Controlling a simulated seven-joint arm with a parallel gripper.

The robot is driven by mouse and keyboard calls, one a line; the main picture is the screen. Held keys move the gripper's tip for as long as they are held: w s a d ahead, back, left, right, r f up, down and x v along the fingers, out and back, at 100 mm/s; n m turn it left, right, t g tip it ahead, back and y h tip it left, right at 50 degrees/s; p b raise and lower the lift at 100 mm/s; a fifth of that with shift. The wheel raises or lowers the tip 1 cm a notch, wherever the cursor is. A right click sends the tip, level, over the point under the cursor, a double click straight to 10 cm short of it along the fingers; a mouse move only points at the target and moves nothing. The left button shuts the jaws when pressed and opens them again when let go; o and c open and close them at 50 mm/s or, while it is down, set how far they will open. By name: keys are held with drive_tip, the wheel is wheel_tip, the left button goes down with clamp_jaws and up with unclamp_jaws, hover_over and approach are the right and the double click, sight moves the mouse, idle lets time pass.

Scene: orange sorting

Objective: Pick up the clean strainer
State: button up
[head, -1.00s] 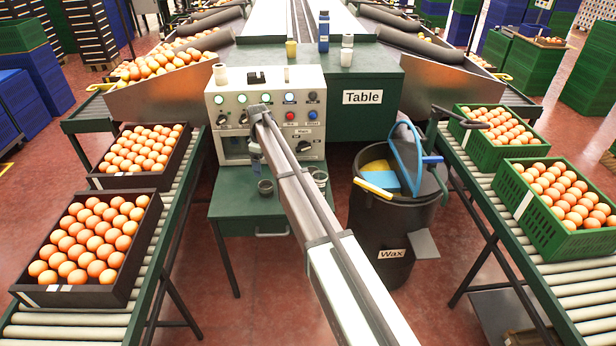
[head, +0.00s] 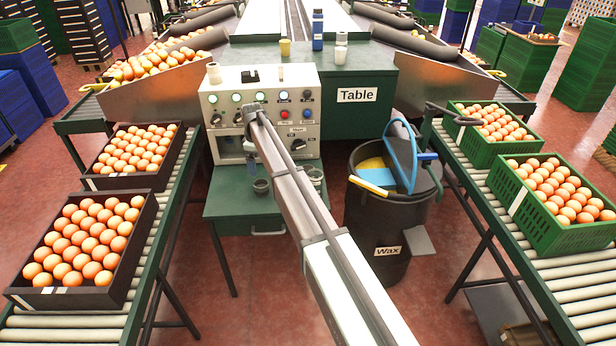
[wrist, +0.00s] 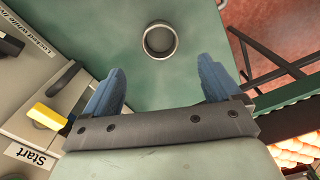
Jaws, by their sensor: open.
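A small round grey metal cup-like strainer (wrist: 160,40) stands on the green table top, its dark round opening facing up. In the head view, a matching grey round piece (head: 261,186) stands near the front of the small green table, and a second round piece (head: 315,177) stands to its right, partly behind my arm. I cannot tell from the frames which is clean. My gripper (wrist: 161,85) is open and empty, its blue fingers apart. The strainer lies beyond the fingertips in the wrist view, roughly centred between them and untouched. My gripper is mostly hidden by my arm in the head view.
A control panel (head: 265,92) with lights and knobs rises behind the small table. A black wax bin (head: 375,225) stands to the right. Orange crates (head: 65,290) line the left roller conveyor, and green crates (head: 575,238) the right one. A yellow-handled part (wrist: 50,116) sits left of my gripper.

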idle(0.3)
drive_tip(key=r, duration=0.2)
hover_over(307, 170)
drive_tip(key=s, duration=0.3)
drive_tip(key=f, duration=0.8)
drive_tip(key=shift+w+a+f, duration=0.15)
drive_tip(key=shift+w+a, duration=0.05)
drive_tip(key=shift+d+f, duration=0.2)
drive_tip(key=shift+f, duration=2.5)
drive_tip(key=shift+c, duration=0.2)
drive_tip(key=c, duration=1)
